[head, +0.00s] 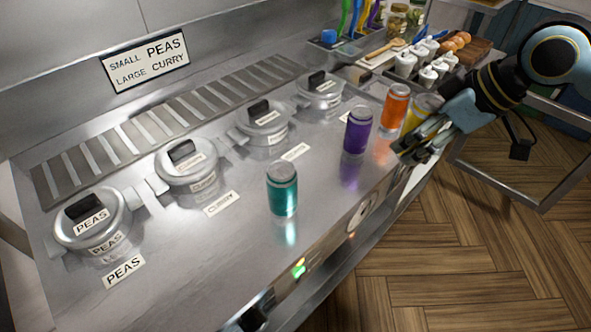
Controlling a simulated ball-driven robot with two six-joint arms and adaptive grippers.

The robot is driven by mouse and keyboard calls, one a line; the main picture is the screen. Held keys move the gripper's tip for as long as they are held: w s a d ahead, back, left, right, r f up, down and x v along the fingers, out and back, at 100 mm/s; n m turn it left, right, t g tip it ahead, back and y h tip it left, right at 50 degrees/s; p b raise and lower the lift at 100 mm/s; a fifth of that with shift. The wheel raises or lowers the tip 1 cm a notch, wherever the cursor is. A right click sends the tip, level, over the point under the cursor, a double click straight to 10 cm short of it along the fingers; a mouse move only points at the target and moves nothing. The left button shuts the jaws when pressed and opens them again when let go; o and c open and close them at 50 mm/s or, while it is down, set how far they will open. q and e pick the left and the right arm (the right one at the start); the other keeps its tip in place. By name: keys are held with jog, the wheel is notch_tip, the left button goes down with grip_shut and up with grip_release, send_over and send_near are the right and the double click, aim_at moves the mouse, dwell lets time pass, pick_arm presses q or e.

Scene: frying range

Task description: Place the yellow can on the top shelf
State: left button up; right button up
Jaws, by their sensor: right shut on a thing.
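The yellow can (418,107) stands upright at the right end of the steel counter, partly hidden behind my right gripper. My right gripper (412,146) comes in from the right and is shut on the yellow can, with its fingers low on the can's near side. Whether the can touches the counter is hidden. My left gripper is not in view. I cannot make out a top shelf for certain.
An orange can (395,106) stands close left of the yellow one, then a purple can (358,131) and a teal can (282,189). Lidded pots (186,162) line the counter (240,240). White cups (405,64) and a wooden board (474,56) lie behind.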

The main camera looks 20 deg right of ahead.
jog(key=w+a+f, duration=0.2)
jog(key=a, duration=0.1)
jog(key=w+a+f, duration=0.2)
jog(key=a, duration=0.1)
jog(key=w+a+f, duration=0.2)
jog(key=w, duration=0.1)
jog(key=shift+a+f, duration=0.4)
notch_tip(320, 180, down, 3)
jog(key=shift+f+p, duration=0.2)
jog(key=shift+p, duration=0.25)
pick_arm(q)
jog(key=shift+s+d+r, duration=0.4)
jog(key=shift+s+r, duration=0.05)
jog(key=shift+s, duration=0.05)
pick_arm(e)
jog(key=shift+f, duration=0.35)
jog(key=shift+f, duration=0.1)
jog(key=o, duration=1.4)
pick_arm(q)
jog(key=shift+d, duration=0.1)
